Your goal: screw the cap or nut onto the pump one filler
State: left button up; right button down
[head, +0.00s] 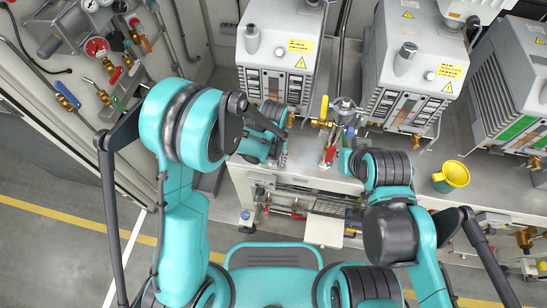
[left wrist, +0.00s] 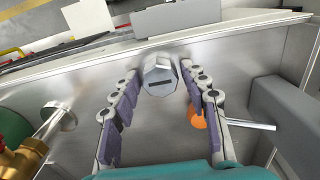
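A middle pump (head: 415,45) and a right pump (head: 515,80) stand on the steel bench (head: 320,178). Gauges and valves (head: 97,47) line the left wall panel.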

pick_arm(q)
jog(key=c, duration=0.7)
jog(key=shift+r+p, duration=1.9)
jog(key=shift+r, duration=1.1)
jog(key=shift+c, duration=0.2)
